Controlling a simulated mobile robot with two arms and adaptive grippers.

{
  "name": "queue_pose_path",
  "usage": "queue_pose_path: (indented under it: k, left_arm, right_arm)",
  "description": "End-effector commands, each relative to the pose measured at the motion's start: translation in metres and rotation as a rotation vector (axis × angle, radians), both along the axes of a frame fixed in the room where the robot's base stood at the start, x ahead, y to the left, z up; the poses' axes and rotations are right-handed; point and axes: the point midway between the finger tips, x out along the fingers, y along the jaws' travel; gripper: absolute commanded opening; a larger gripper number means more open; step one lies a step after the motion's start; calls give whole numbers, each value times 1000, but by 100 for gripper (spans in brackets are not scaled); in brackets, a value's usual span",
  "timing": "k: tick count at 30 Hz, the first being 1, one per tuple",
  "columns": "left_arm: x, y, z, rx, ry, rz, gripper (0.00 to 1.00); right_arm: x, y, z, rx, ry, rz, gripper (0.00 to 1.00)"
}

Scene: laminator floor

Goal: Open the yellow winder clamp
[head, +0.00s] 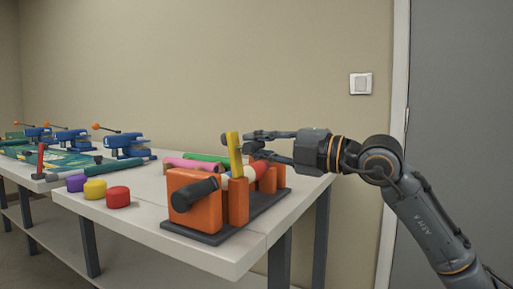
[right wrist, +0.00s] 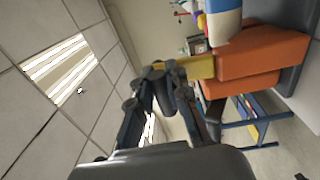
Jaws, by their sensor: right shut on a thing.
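The yellow winder clamp (head: 234,153) is a flat lever standing nearly upright, slightly tilted, on the orange winder (head: 190,200) at the table's front right. My right gripper (head: 250,142) reaches in from the right at the lever's upper part. In the right wrist view the yellow clamp (right wrist: 200,67) runs from an orange block (right wrist: 262,57) to the fingertips of my right gripper (right wrist: 178,72), which is shut on it. The fingers partly hide the contact. My left gripper is not in view.
Purple, yellow and red round pieces (head: 118,196) lie left of the winder. Pink (head: 192,165) and green rolls lie behind it. Blue clamp-like devices (head: 125,144) stand farther left on the table. A wall and a grey door (head: 460,100) are behind my right arm.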

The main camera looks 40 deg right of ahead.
Motion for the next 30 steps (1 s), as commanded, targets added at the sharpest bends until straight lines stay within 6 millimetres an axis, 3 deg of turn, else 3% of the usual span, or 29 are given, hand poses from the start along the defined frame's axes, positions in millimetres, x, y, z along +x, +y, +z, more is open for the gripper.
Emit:
queue_pose_path:
  k: [9,10,13,30]
  left_arm:
    - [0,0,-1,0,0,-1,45]
    - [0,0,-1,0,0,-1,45]
    - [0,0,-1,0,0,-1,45]
    - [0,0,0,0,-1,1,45]
  right_arm:
    - [-1,1,-1,-2,4,3,0]
    - [-1,2,-1,-2,4,3,19]
    - [0,1,-2,-2,4,3,40]
    - [-10,-3,-3,-1,6,2,40]
